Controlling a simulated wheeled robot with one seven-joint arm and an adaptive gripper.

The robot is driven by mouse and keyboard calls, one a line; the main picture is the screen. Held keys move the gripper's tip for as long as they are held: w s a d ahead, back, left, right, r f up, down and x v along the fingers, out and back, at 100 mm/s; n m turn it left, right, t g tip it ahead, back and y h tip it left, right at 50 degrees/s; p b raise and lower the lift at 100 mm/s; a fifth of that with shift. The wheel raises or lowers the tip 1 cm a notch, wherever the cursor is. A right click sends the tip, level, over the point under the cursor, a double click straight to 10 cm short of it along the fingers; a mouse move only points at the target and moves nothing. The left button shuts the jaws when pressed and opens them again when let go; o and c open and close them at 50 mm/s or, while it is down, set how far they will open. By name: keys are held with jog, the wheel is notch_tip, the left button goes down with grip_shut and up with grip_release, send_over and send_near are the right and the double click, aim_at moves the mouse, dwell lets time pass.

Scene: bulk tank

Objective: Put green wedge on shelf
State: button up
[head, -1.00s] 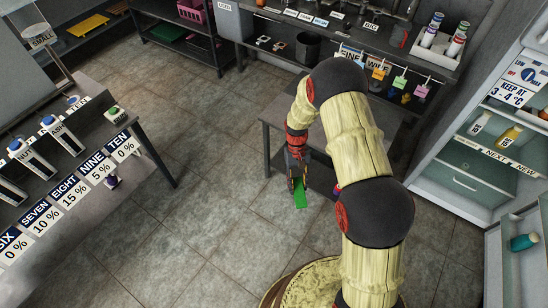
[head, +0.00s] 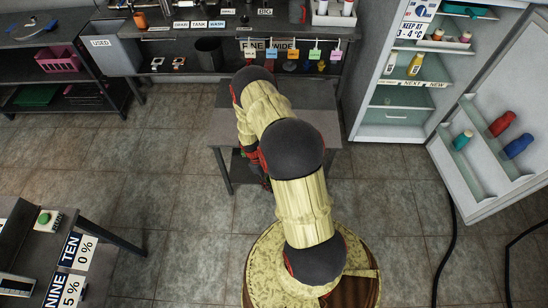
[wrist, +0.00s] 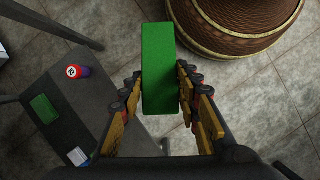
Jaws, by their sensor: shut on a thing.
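The green wedge (wrist: 158,65) is a long green block in the wrist view. My gripper (wrist: 158,92) is shut on it, one finger along each side, and its far end sticks out past the fingertips. The wedge is in the air above the tiled floor. In the head view my arm hides the wedge and most of the gripper. Several shelves show: the dark rack (head: 62,77) at the left, the white fridge's shelves (head: 400,97) at the right, and a low shelf under the small grey table (head: 225,122). I cannot tell which shelf is meant.
In the wrist view a dark surface (wrist: 62,118) at the left holds a red-topped purple item (wrist: 75,72), a flat green piece (wrist: 44,109) and a white-blue item. The fridge door (head: 470,160) stands open with bottles. A labelled bench (head: 75,245) is at lower left. Floor between is clear.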

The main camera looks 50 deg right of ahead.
jog(key=s+d+f+n+t+h, duration=0.2)
jog(key=d+f+n+h, duration=0.1)
jog(key=d+f+n, duration=1)
jog(key=w+a+f+n+t+b, duration=0.1)
jog(key=w+f+n+b, duration=0.1)
jog(key=w, duration=0.5)
jog(key=w+a+f+n+t+b, duration=0.1)
jog(key=w+f+n+t+b, duration=0.1)
jog(key=w+f+n, duration=0.3)
jog(key=w+a+f+n+t+b, duration=0.1)
jog(key=w+f+n, duration=0.3)
jog(key=w, duration=0.6)
notch_tip(320, 180, down, 2)
jog(key=shift+f+t+b, duration=0.2)
jog(key=shift+t+b, duration=0.5)
jog(key=shift+b, duration=0.15)
jog(key=shift+w+f, duration=0.2)
jog(key=shift+f, duration=0.05)
jog(key=shift+w+f+b, duration=0.15)
jog(key=shift+f+b, duration=0.8)
jog(key=shift+f, duration=0.65)
jog(key=shift+f, duration=0.1)
